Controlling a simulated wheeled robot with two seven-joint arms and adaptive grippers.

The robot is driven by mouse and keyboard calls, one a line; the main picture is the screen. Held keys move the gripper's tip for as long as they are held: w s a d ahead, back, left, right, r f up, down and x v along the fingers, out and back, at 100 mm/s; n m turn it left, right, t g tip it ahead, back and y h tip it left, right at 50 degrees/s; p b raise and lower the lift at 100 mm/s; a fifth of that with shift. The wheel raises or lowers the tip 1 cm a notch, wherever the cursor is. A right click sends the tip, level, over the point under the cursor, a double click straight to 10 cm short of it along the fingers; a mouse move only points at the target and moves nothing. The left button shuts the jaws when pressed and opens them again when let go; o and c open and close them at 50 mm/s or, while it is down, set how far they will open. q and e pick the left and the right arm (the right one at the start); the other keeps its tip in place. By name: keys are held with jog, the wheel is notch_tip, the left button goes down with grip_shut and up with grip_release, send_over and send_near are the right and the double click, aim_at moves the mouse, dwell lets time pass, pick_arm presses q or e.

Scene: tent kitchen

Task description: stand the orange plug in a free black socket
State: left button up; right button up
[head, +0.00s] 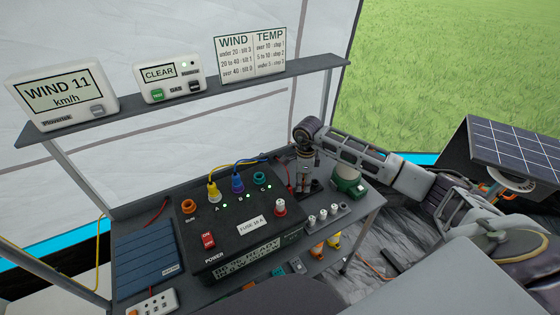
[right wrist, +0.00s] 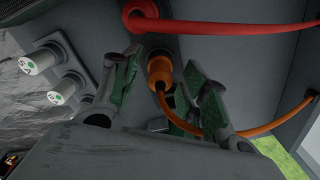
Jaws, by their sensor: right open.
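My right gripper (head: 303,189) points down at the right side of the table, beside the black power box (head: 212,260). In the right wrist view its fingers are open, one on each side of the orange plug (right wrist: 159,72). An orange cable (right wrist: 230,135) runs from the plug to the right. The plug's far end is close to a dark surface; I cannot tell whether it is seated in a socket. In the head view the gripper hides the plug. A dark round fitting (head: 316,185) shows just right of the gripper. My left gripper is out of view.
A green device (head: 347,181) stands right of my gripper. White pegs (right wrist: 62,90) and a red cable (right wrist: 235,18) are near the fingers.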

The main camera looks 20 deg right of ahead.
jog(key=shift+r+p, duration=0.95)
jog(key=shift+r, duration=0.35)
jog(key=shift+a, duration=0.1)
jog(key=shift+p, duration=0.3)
jog(key=shift+r+p, duration=1.15)
jog(key=shift+r, duration=1)
jog(key=shift+s+a+r+n+p, duration=0.1)
jog(key=shift+a+r+n+p, duration=1.25)
jog(key=shift+n, duration=2.35)
jog(key=shift+s+a+r+n+p, duration=0.1)
jog(key=shift+a+r+n+p, duration=0.45)
jog(key=shift+a+r+n, duration=2.4)
jog(key=shift+s+a+r+n+p, duration=0.1)
jog(key=shift+a+r+n+p, duration=0.75)
jog(key=shift+n, duration=3.6)
jog(key=shift+a+f, duration=0.35)
jog(key=shift+a, duration=0.2)
